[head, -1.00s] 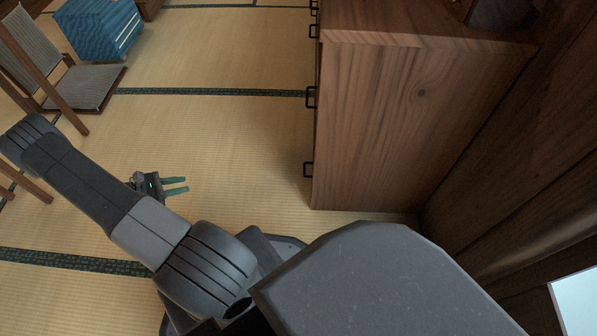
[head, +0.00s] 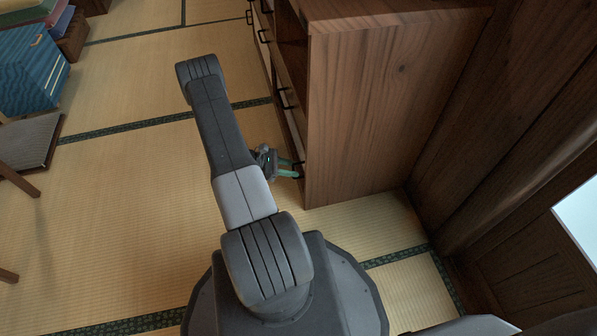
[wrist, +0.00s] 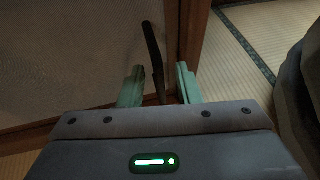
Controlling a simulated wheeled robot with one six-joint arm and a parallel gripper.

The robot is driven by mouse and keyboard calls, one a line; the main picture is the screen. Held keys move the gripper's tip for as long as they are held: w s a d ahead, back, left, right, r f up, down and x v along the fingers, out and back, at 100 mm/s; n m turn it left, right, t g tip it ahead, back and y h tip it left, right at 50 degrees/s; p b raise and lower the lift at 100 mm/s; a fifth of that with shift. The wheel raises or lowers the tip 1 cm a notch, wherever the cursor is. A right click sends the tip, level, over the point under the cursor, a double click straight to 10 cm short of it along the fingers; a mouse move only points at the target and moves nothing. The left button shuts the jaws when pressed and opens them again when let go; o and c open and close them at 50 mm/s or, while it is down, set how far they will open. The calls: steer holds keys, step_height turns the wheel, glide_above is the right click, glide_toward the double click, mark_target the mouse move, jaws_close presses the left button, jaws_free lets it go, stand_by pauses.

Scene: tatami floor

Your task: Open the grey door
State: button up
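The grey door (wrist: 75,50) fills the left of the wrist view, with a wooden frame along its right edge and bottom. A dark bar handle (wrist: 154,60) stands out near the door's right edge. My gripper (wrist: 162,86) has its two green fingers apart, one on each side of the handle's lower part. I see a gap at the right finger; whether the left finger touches the handle is unclear. In the head view my gripper (head: 293,170) is at the front of the wooden cabinet (head: 370,110), by its near end. The door face is seen almost edge-on there.
The cabinet stands close to a dark wooden wall (head: 510,140) on the right. Other black handles (head: 287,98) run along its front. A blue box (head: 30,75) and a floor chair (head: 28,140) are at the left.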

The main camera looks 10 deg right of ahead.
steer(key=shift+x, duration=1.45)
steer(key=shift+c, duration=0.2)
jaws_close()
steer(key=shift+w, duration=0.1)
